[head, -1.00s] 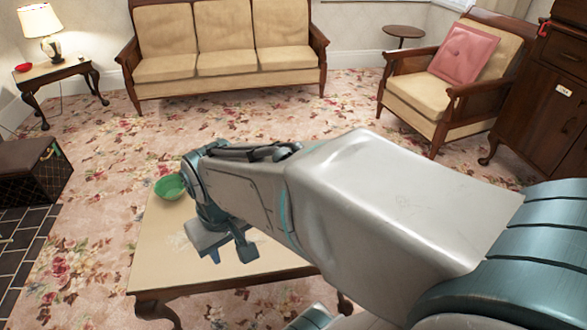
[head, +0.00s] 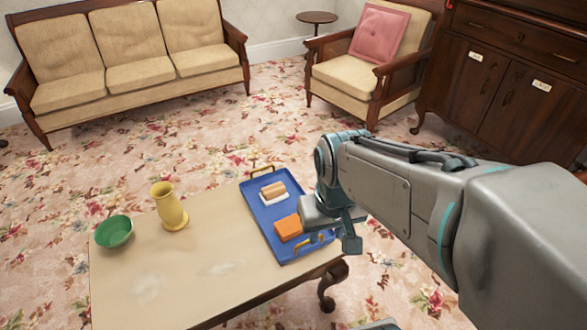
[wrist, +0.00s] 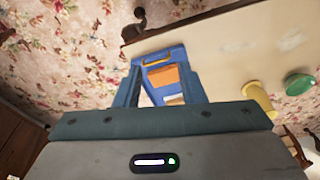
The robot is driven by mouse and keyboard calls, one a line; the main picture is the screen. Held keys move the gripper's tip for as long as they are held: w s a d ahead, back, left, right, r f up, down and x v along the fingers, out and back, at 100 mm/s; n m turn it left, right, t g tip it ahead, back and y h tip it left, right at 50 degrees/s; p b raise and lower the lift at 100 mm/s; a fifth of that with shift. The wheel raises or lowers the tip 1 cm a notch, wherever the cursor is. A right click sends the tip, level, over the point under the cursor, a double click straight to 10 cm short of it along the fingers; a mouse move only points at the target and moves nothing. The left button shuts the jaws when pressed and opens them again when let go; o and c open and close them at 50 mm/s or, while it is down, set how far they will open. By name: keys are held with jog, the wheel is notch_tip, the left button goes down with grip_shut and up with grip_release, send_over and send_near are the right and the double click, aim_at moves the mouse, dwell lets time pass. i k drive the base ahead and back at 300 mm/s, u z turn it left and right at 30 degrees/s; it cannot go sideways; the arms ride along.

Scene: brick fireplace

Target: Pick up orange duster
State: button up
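The orange duster (head: 288,228) looks like a small orange block. It lies in the near part of a blue tray (head: 258,207) with yellow handles, at the right end of the coffee table. My gripper (head: 332,238) is above and to the right of the duster in the head view, partly over the tray's right edge in the picture. In the wrist view my gripper (wrist: 158,82) is open, its two fingers apart with nothing held. The duster (wrist: 163,76) shows beyond and between the fingers, apart from them.
A white-and-tan item (head: 273,193) lies in the tray behind the duster. A yellow vase (head: 169,207) and a green bowl (head: 114,232) stand on the table (head: 205,268). The table's front and middle are clear. A sofa (head: 130,65), armchair (head: 365,60) and cabinet (head: 505,75) stand farther back.

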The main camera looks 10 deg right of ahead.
aim_at(289, 229)
jog(key=i, duration=0.5)
jog(key=k, duration=0.5)
jog(key=u, duration=1.55)
jog(key=i, duration=0.7)
jog(key=z, duration=2.25)
